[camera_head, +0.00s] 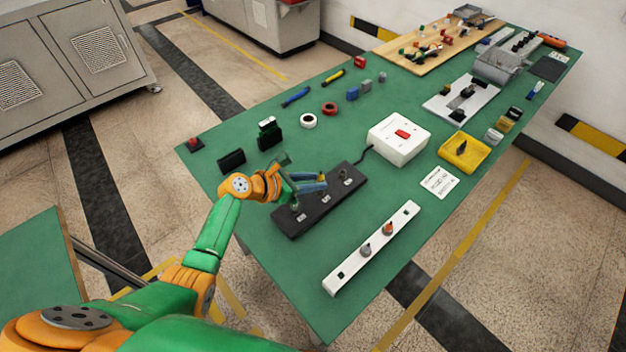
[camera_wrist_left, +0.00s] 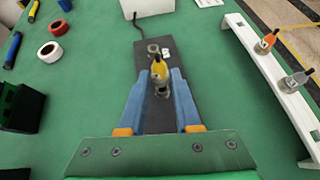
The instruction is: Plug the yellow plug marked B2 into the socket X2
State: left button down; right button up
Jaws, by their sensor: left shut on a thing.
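The yellow plug (camera_wrist_left: 158,70) has a dark top and stands between the blue fingertips of my left gripper (camera_wrist_left: 160,78), which is shut on it. In the head view my left gripper (camera_head: 322,182) is over the black socket panel (camera_head: 318,213); the plug is mostly hidden there by the fingers. A round metal part (camera_wrist_left: 162,91) shows just below the plug in the wrist view; I cannot tell whether the plug is seated in a socket. A free socket (camera_wrist_left: 153,47) is farther along the panel. The B2 and X2 markings are too small to read.
A white rail (camera_head: 350,267) holding a grey plug (camera_head: 366,250) and an orange plug (camera_head: 388,229) lies to the right of the panel. A white box (camera_head: 398,140) with a red switch stands behind, its cable running to the panel. A yellow tray (camera_head: 464,153) is farther right.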

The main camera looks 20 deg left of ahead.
pick_arm(q)
jog(key=shift+f+b, duration=0.95)
jog(key=shift+f, duration=0.35)
jog(key=c, duration=0.5)
grip_release()
jog(key=shift+r, duration=0.1)
jog(key=p+v, duration=0.2)
jog(key=v, duration=0.5)
jog(key=shift+s+a, duration=0.1)
